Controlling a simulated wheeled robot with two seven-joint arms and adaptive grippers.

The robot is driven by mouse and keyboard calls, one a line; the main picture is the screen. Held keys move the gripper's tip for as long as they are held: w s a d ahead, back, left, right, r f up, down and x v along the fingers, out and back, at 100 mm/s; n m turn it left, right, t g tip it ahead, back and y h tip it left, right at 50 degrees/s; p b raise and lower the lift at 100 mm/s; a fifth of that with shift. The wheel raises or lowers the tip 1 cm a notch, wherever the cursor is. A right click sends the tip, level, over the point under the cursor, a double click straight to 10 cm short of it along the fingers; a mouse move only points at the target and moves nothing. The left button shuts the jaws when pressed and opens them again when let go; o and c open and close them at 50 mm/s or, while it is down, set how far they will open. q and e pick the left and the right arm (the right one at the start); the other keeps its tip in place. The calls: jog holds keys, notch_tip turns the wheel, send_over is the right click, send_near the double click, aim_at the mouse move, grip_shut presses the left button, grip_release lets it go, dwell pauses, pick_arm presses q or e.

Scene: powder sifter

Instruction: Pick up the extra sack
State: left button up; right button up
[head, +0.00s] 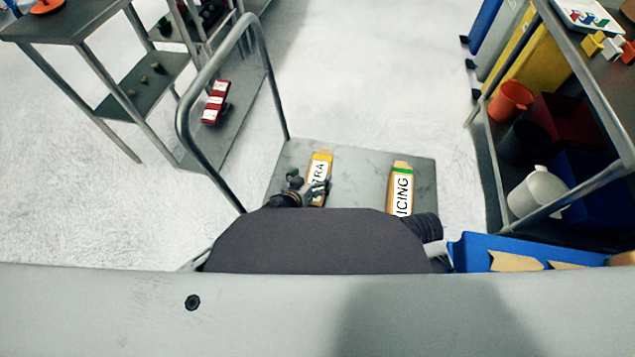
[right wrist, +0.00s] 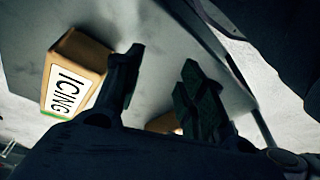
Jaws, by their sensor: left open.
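The extra sack (head: 321,160) is a yellow-brown pack with a white label, of which "TRA" shows. It stands on the grey cart platform (head: 358,168). My left gripper (head: 318,188) is open at the sack's near left side, its fingers overlapping the label's lower part; I cannot tell whether they touch it. The icing sack (head: 400,185), with a green band, stands to the right, and also shows in the right wrist view (right wrist: 78,75). My right gripper (right wrist: 160,65) has its fingers apart with nothing between them. A brown patch behind the fingers is mostly hidden.
The cart's tube handle (head: 262,70) rises at the left. A metal table (head: 110,80) stands at the upper left, with red boxes (head: 215,103) on a low shelf. A right-hand rack holds an orange bucket (head: 511,98) and a white jug (head: 540,190). A blue bin (head: 470,250) is at lower right.

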aim_at(315, 176)
pick_arm(q)
jog(key=shift+w+d+f, duration=0.3)
jog(key=shift+w, duration=0.2)
jog(key=shift+w+d+f, duration=0.1)
jog(key=shift+w+d, duration=0.05)
jog(key=shift+w, duration=0.1)
pick_arm(e)
jog(key=shift+r, duration=0.7)
pick_arm(q)
jog(key=shift+c, duration=0.3)
pick_arm(e)
jog(key=shift+f, duration=0.1)
pick_arm(q)
jog(key=c, duration=1.7)
jog(key=shift+c, duration=0.4)
pick_arm(e)
jog(key=shift+w, duration=0.1)
pick_arm(q)
jog(key=shift+r, duration=0.2)
